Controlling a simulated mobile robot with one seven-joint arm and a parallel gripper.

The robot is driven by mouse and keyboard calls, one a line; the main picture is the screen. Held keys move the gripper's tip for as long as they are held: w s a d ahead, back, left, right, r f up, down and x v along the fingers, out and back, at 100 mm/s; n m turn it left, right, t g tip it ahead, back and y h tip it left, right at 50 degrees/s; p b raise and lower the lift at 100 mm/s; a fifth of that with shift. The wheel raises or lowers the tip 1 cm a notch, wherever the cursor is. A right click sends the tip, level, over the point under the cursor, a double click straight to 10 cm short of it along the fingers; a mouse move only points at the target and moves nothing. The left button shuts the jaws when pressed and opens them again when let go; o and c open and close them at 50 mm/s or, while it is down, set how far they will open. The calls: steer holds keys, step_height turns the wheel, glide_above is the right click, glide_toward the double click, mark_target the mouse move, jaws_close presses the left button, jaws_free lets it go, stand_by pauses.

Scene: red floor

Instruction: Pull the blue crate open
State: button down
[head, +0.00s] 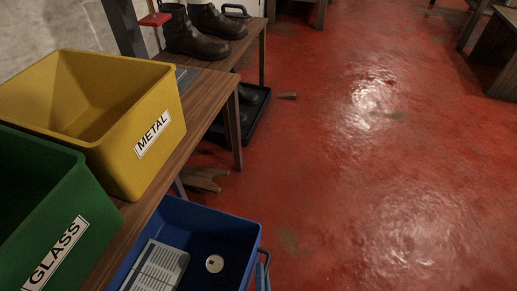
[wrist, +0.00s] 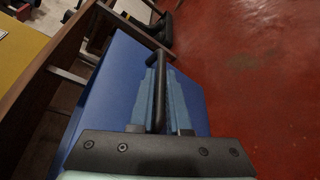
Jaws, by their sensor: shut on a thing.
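The blue crate (head: 232,225) sits low beside and below the wooden bench, with its open top partly showing past the bench edge in the head view. Its lower part is cut off by the frame. In the wrist view its blue front panel (wrist: 105,100) fills the middle, with a black bar handle (wrist: 160,60) on it. My gripper (wrist: 160,85) is shut on this handle, one bluish finger on each side of the bar. A small part of the handle area shows at the crate's right edge in the head view.
A grey-white printed item (head: 158,268) and a pale round piece (head: 214,264) lie in the crate. A yellow METAL bin (head: 150,100) and green GLASS bin (head: 85,215) stand on the bench (head: 215,90). Brown boots (head: 190,38) stand behind. Red floor (head: 370,190) to the right is clear.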

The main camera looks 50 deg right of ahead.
steer(key=shift+a+f, duration=0.1)
steer(key=shift+a, duration=0.1)
steer(key=c, duration=1.2)
jaws_free()
steer(key=shift+o, duration=0.2)
steer(key=shift+d, duration=0.1)
steer(key=shift+s, duration=0.1)
steer(key=p+v, duration=0.4)
steer(key=v, duration=0.9)
